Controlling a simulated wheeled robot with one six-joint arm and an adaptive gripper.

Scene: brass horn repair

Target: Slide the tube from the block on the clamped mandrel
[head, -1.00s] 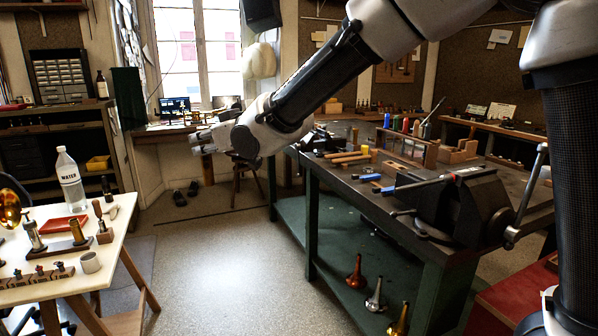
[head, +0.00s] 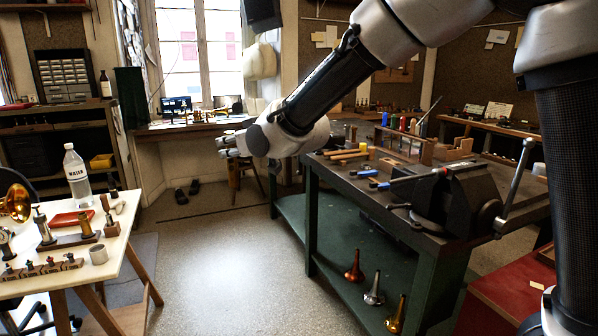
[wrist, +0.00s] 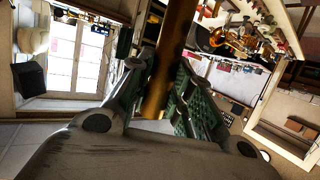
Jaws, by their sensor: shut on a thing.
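My gripper (head: 228,144) is in the air left of the green workbench, at the end of my outstretched arm. In the wrist view it is shut on a brass tube (wrist: 176,45), which stands up between the green-padded fingers. The tube is too small to make out well in the head view. A vise (head: 470,200) on the workbench's near end clamps a slim rod (head: 416,177), apparently the mandrel, pointing left. The gripper is well apart from it. A wooden block (head: 70,241) with upright metal pieces lies on the white table at left.
Blue-handled tools (head: 378,185) lie near the vise. Open floor (head: 215,260) lies between table and workbench.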

